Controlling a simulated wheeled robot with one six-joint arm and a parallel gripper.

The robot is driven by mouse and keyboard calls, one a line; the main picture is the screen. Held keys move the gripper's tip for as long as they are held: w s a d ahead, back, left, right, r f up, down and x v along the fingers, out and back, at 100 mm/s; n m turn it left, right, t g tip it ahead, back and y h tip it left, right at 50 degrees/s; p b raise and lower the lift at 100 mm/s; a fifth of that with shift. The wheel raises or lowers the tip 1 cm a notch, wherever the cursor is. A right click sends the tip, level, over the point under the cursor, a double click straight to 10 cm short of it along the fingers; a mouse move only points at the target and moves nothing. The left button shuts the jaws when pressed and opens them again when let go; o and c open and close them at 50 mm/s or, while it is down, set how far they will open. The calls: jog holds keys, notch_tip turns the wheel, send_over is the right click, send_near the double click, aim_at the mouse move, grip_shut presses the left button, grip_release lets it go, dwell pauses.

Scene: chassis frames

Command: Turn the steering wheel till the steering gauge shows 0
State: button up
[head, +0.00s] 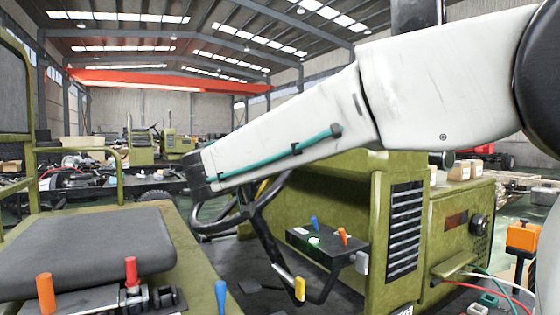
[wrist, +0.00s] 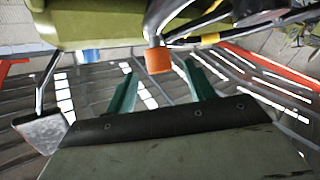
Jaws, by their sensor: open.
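The dark steering wheel (head: 265,200) shows in the head view below the end of my white arm, which covers part of it. In the wrist view, my gripper (wrist: 160,67) has its two teal fingers spread wide apart. An orange cylindrical knob (wrist: 158,60) on a curved grey bar lies between the fingertips in the picture; no finger visibly touches it. Black and yellow bars (wrist: 205,38) beside it look like part of the wheel. My fingers are hidden in the head view. I cannot make out a steering gauge or its reading in either view.
A dark seat (head: 85,245) is at the left, with orange and red-topped levers (head: 45,293) in front. A black control box (head: 315,243) with small coloured levers stands near the wheel. The green engine housing (head: 340,200) is close behind and below my arm.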

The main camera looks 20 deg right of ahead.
jog(key=x, duration=0.7)
jog(key=shift+d, duration=0.15)
jog(key=c, duration=1.2)
grip_shut()
